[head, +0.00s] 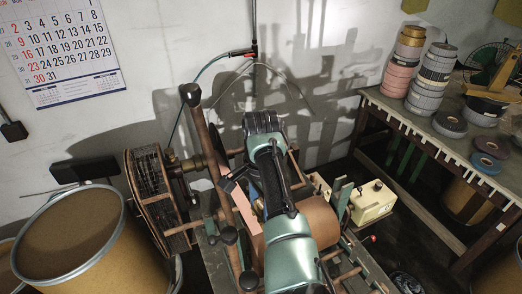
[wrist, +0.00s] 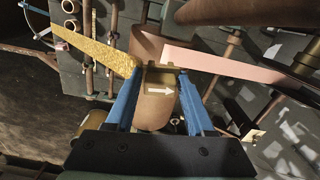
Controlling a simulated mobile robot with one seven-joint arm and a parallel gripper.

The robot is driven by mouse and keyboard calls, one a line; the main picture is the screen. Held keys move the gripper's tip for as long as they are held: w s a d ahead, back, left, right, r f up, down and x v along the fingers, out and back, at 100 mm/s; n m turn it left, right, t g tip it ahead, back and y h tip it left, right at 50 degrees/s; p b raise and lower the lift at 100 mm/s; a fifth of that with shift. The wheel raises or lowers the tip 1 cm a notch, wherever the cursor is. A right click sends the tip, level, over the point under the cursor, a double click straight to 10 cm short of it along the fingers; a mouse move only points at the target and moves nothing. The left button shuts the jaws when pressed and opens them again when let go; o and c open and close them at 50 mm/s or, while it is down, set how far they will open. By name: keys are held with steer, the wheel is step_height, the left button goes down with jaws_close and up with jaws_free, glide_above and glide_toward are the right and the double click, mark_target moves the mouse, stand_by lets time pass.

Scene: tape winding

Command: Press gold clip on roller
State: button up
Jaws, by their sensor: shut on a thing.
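In the wrist view, my gripper (wrist: 160,73) has its two blue fingers apart, shut on a small gold-brown clip (wrist: 160,67) that spans the fingertips. I cannot tell whether the clip touches the roller. A glittery gold strip (wrist: 95,49) runs from the left fingertip to the upper left. A pink strip (wrist: 220,62) runs to the right from near the right fingertip. In the head view, my arm hides the gripper and clip; the brown roller (head: 319,217) shows beside it.
In the head view, a spoked wheel (head: 155,200) and a lever (head: 203,125) stand left of my arm. A cream box (head: 372,202) is at the right. A bench (head: 435,125) with tape rolls is at the far right, and a drum (head: 85,235) at lower left.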

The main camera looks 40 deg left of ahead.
mark_target(261, 234)
steer(key=shift+f+b, duration=3.1)
steer(key=shift+f, duration=0.45)
steer(key=shift+f, duration=0.6)
steer(key=shift+r, duration=0.1)
step_height(261, 234, up, 14)
steer(key=p, duration=1.2)
